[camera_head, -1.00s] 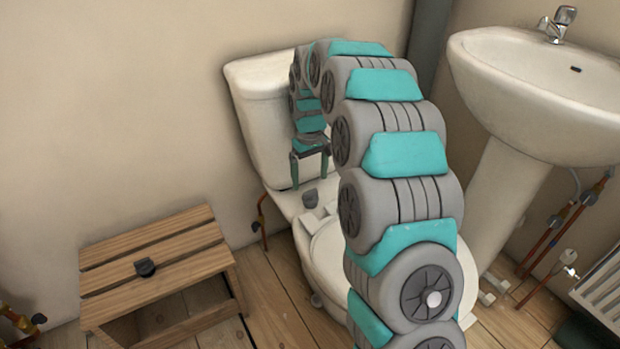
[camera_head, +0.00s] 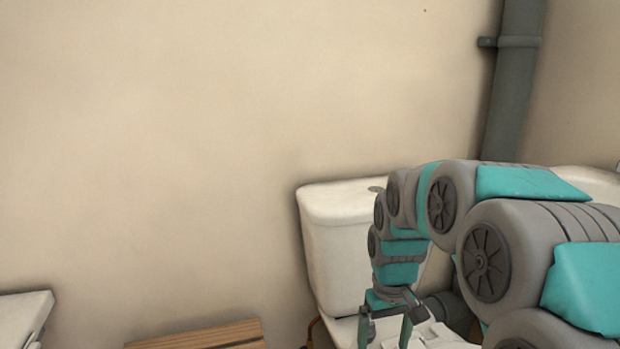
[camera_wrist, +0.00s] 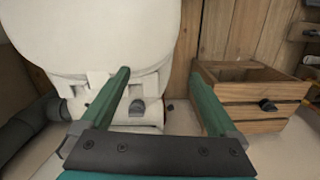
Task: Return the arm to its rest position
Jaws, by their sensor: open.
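My arm (camera_head: 500,225) reaches from the right edge of the head view and bends down in front of the white toilet cistern (camera_head: 335,245). My gripper (camera_head: 384,330) hangs at its end, pointing down, its two fingers apart with nothing between them. In the wrist view my gripper (camera_wrist: 158,82) is open and empty too.
A grey pipe (camera_head: 515,90) runs up the wall. A white surface (camera_head: 22,318) is at lower left. The wall at left is bare.

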